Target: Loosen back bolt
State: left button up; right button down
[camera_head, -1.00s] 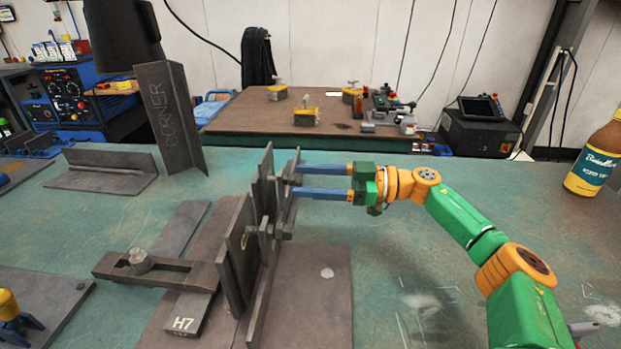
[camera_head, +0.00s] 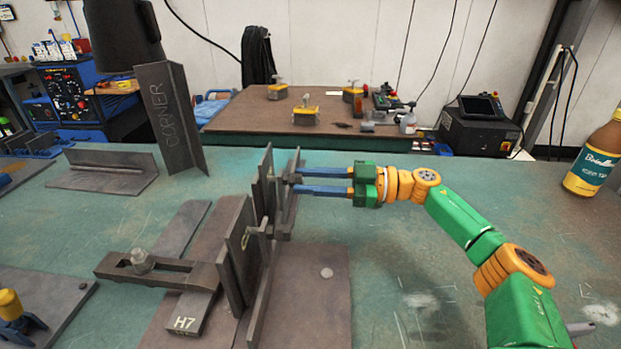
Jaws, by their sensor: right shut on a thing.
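My right gripper (camera_head: 293,181) reaches in from the right with its two blue fingers level. It is shut on a small dark piece, the back bolt, at the far end of the upright steel plates. The bolt is mostly hidden by the fingertips and the dark clamp parts (camera_head: 290,205) there. A front bolt (camera_head: 141,259) sits upright in the slotted clamp bar (camera_head: 185,272) at the near left, with nothing touching it. Upright plates (camera_head: 240,245) stand on the flat steel base plate (camera_head: 318,300). My left gripper is not in view.
An angle piece marked CORNER (camera_head: 170,115) stands at the back left, near a lying angle piece (camera_head: 103,172). A block marked H7 (camera_head: 187,312) lies at the front. A brown bottle (camera_head: 597,160) stands far right. The green table (camera_head: 420,265) is mostly clear right of the base plate.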

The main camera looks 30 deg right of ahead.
jog(key=shift+n, duration=2.2)
jog(key=c, duration=0.6)
grip_release()
jog(key=b+v, duration=0.1)
jog(key=v, duration=0.6)
